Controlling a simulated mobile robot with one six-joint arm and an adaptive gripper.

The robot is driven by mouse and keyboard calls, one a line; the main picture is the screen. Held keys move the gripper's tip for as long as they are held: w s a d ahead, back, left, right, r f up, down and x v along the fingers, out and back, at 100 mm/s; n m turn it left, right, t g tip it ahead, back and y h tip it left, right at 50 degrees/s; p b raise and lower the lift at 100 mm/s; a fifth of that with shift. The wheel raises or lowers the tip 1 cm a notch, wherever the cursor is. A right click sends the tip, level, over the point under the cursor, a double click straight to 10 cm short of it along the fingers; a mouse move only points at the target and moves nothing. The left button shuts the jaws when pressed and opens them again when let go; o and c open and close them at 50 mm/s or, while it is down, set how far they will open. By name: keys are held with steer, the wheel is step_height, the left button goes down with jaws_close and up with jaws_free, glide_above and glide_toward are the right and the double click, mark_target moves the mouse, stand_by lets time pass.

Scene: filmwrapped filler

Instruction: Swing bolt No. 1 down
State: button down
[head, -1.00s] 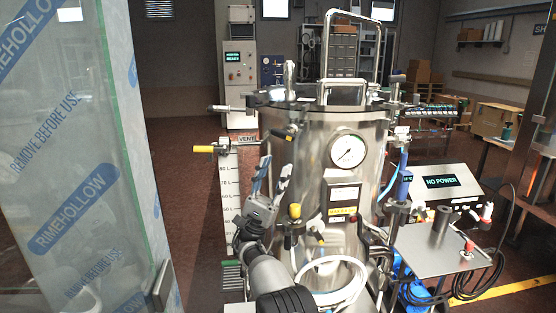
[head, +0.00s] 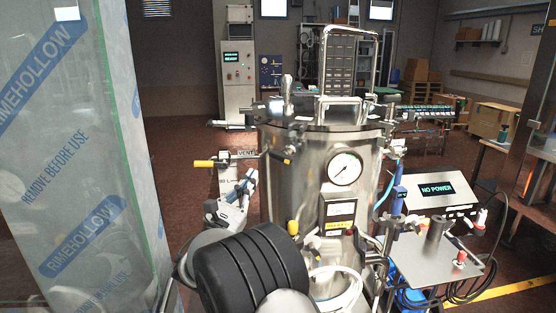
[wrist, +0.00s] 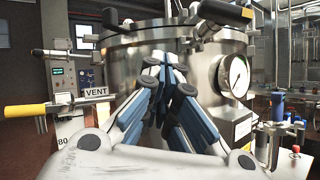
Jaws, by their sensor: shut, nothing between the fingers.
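The steel pressure vessel (head: 305,190) stands upright with its lid (head: 318,124) on. Swing bolts sit around the lid rim: one (head: 287,90) stands upright at the back left, one (head: 216,123) points outward to the left, and a black-ended one (head: 284,156) juts out at the front. No numbers are readable, so I cannot tell which is No. 1. My gripper (head: 249,176) is shut and empty, left of the vessel and below the rim. In the wrist view my gripper (wrist: 168,75) is in front of the vessel wall; a black bolt handle (wrist: 226,12) is above it.
A yellow-handled valve (head: 205,163) by the VENT sign (head: 246,154) sticks out left of the vessel. A film-wrapped glass panel (head: 80,170) stands at the left. A pressure gauge (head: 345,168) is on the vessel front. A steel side table (head: 430,262) stands at the right.

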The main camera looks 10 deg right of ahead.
mark_target(287, 152)
steer(key=s+f+g+y+p, duration=0.2)
steer(key=s+g+y, duration=0.1)
steer(key=s, duration=0.5)
steer(key=w+d+r+b, duration=0.1)
steer(key=w+d+r, duration=0.3)
steer(key=w+d, duration=0.3)
steer(key=shift+w+d+r+n, duration=0.25)
steer(key=shift+w+r+n, duration=0.1)
steer(key=shift+w+n, duration=0.05)
steer(key=shift+r, duration=0.15)
